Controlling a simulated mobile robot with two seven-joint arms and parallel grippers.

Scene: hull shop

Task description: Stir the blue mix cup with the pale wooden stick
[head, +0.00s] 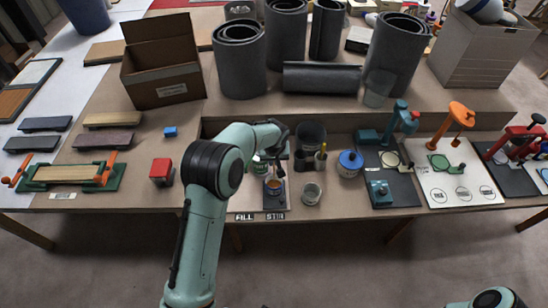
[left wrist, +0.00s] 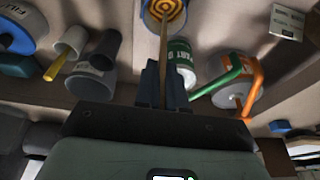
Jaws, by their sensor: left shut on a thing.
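The blue mix cup (head: 274,188) stands upright on a small mat at the front edge of the bench, with orange contents inside. In the left wrist view the cup (left wrist: 176,12) is at the top edge, showing orange and dark rings. My left gripper (left wrist: 163,88) is shut on the pale wooden stick (left wrist: 164,48), which points toward the cup. The stick's far end overlaps the cup's opening; I cannot tell how deep it is. In the head view my left gripper (head: 277,163) is just above the cup, small and partly dark.
A green-and-white can (left wrist: 184,62) and a holder with green and orange handles (left wrist: 236,90) are close to the gripper. A clear cup (head: 311,193) and a blue-lidded tin (head: 350,163) stand right of the mix cup.

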